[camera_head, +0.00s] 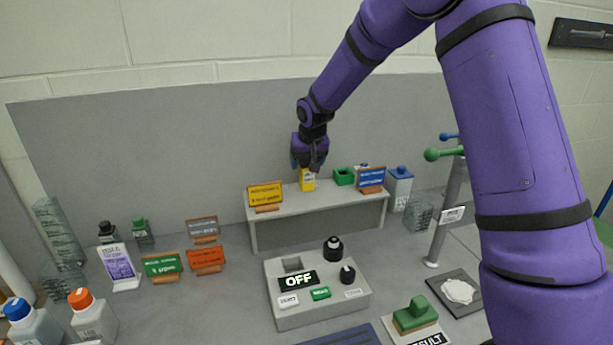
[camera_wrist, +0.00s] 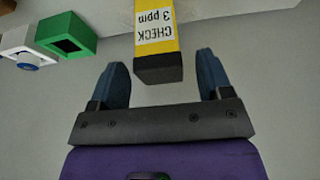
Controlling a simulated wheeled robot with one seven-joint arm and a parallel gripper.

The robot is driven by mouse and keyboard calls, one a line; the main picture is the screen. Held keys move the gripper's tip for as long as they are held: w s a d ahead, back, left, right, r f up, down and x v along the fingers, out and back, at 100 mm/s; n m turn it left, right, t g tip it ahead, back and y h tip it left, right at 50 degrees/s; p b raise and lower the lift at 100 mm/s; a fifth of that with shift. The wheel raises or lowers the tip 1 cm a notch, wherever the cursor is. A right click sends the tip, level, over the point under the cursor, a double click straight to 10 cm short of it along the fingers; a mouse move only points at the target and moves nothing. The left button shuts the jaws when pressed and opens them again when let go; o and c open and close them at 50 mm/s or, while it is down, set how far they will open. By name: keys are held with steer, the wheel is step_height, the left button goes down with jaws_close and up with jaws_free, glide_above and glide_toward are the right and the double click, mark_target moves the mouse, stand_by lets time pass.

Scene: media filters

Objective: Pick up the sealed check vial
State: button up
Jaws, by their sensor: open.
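The check vial (camera_head: 307,182) is a yellow block-like piece with a dark end, standing on the grey raised shelf (camera_head: 330,211) at the back of the bench. In the wrist view the check vial (camera_wrist: 157,45) carries a white label reading "CHECK 3 ppm". My gripper (camera_head: 310,166) is at the vial's upper part in the head view. In the wrist view my gripper (camera_wrist: 165,70) has its blue fingers apart, with the vial's dark end between them and gaps on both sides. The seal cannot be made out.
A green open holder (camera_head: 343,176) stands just right of the vial, with a blue sign (camera_head: 371,178) beyond it. A yellow sign (camera_head: 265,195) stands to the left on the shelf. A grey "OFF" device (camera_head: 315,302) sits in front.

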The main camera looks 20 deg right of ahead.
steer(key=x, duration=0.3)
steer(key=shift+w+f, duration=0.1)
steer(key=shift+f, duration=0.15)
steer(key=shift+c, duration=0.4)
steer(key=c, duration=0.9)
steer(key=shift+c, duration=0.2)
steer(key=shift+r, duration=0.15)
